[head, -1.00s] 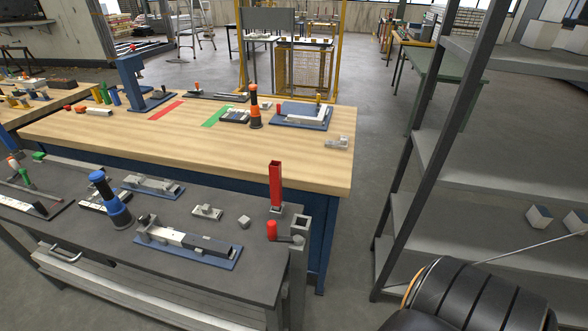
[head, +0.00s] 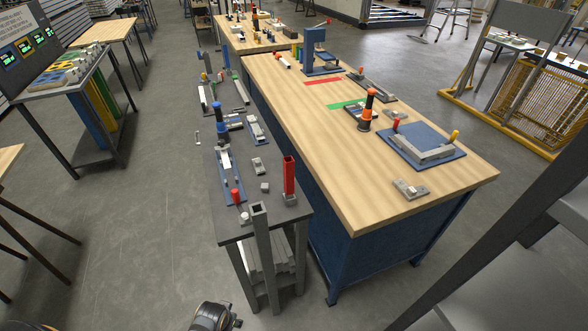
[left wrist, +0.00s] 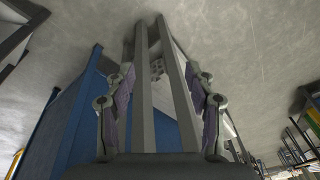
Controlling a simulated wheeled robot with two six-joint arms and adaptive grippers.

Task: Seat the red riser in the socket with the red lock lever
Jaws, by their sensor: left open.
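The red riser (head: 289,174), an upright square tube, stands at the near right corner of the dark bench, its foot in a small grey holder. To its left at the bench's near edge is a grey open-topped square socket (head: 257,210). The red lock lever (head: 235,196) stands upright beside the socket. My left gripper (left wrist: 160,105) is open in the left wrist view. Long grey bars (left wrist: 185,100) run between and beyond its fingers; whether they touch is unclear. The riser is not identifiable there. My right gripper is out of view.
The dark bench (head: 235,224) carries a blue-handled tool (head: 218,114), clamp fixtures and small grey blocks (head: 264,187). A wooden-topped blue bench (head: 365,215) adjoins at right. Dark shelf framing (head: 470,255) is at lower right.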

